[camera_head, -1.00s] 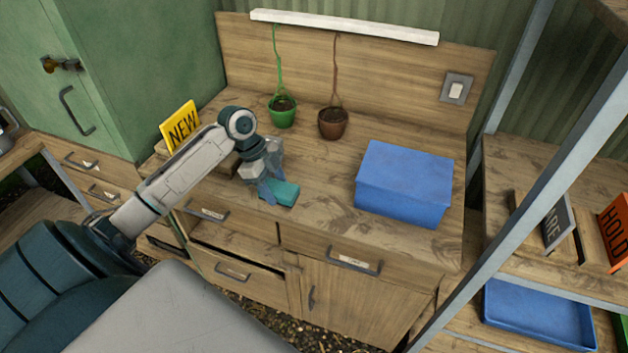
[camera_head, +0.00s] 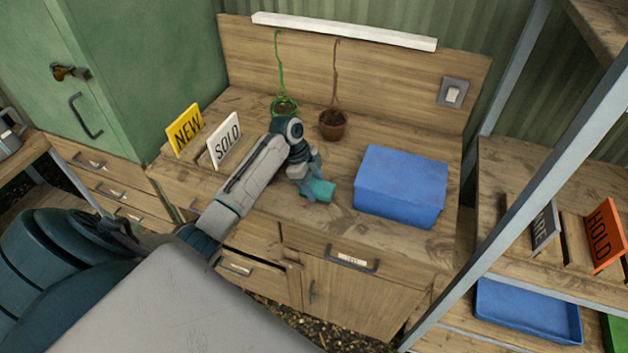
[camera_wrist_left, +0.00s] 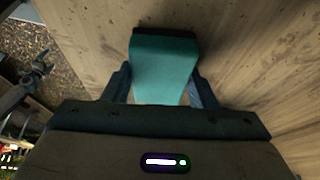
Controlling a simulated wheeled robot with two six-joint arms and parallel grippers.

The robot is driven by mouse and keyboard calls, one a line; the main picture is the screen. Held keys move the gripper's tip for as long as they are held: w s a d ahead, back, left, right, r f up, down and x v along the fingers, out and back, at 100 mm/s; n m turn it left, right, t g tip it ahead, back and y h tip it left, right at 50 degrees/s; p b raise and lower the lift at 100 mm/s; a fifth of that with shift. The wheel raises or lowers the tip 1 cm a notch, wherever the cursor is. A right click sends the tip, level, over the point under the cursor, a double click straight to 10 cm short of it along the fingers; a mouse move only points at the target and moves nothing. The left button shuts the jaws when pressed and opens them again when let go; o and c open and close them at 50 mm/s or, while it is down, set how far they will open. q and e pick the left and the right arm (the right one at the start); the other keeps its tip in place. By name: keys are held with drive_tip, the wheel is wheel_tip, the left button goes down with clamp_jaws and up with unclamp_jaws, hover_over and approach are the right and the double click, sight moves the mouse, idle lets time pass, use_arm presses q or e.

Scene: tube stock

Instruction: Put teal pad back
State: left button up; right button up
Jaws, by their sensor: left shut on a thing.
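The teal pad (camera_head: 322,190) is a small block with a dark end, held over or on the wooden counter just left of the blue box. My left gripper (camera_head: 311,188) is shut on it. In the left wrist view the teal pad (camera_wrist_left: 164,72) sits between the two fingers of my left gripper (camera_wrist_left: 162,88), its dark end pointing away. I cannot tell whether the pad touches the counter. My right gripper is not in the head view; a dark gripper-like shape at the left of the wrist view is too unclear to judge.
The blue box (camera_head: 400,187) stands right of the pad. A shelf with a HOLD sign (camera_head: 604,236) and blue tray (camera_head: 528,311) is at right.

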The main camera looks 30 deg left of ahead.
use_arm(q)
drive_tip(key=shift+f, duration=0.1)
drive_tip(key=o, duration=1)
drive_tip(key=shift+b+v, duration=2.3)
drive_tip(key=shift+v, duration=3.8)
